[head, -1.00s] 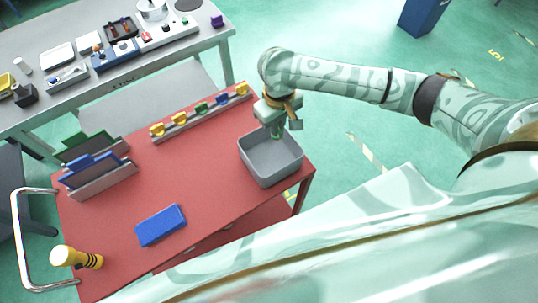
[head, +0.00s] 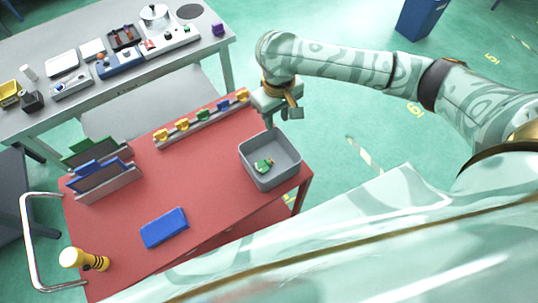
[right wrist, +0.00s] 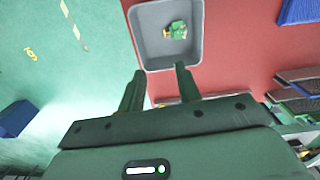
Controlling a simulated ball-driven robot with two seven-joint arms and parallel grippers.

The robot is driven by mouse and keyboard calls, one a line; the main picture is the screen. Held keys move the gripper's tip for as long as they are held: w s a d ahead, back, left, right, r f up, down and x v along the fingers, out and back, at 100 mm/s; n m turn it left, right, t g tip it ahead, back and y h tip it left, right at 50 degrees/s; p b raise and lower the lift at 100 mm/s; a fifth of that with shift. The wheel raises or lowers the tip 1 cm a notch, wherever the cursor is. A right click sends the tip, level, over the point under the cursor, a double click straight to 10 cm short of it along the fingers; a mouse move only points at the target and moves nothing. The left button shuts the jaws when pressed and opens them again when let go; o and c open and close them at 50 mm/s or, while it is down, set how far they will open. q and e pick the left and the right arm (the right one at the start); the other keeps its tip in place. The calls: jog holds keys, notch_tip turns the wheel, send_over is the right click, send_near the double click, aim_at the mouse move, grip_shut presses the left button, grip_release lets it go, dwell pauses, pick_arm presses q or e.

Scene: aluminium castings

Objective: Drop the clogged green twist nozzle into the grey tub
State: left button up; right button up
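The green twist nozzle (head: 263,166) lies on the floor of the grey tub (head: 284,178), apart from any gripper. In the right wrist view the nozzle (right wrist: 177,30) shows green with a yellowish part, inside the tub (right wrist: 139,40). My right gripper (head: 268,122) is over the far edge of the tub. In the right wrist view its two fingers (right wrist: 158,82) stand apart with nothing between them. My left gripper is not in view.
The tub stands on a red table top (head: 200,180). A rail with several coloured nozzles (head: 203,116) runs along its far edge. A blue block (head: 164,228), a holder with panels (head: 105,182) and a yellow-black cylinder (head: 85,260) stand there too.

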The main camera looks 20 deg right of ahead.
notch_tip(320, 180, up, 9)
jog(key=p, duration=0.3)
jog(key=shift+r, duration=0.2)
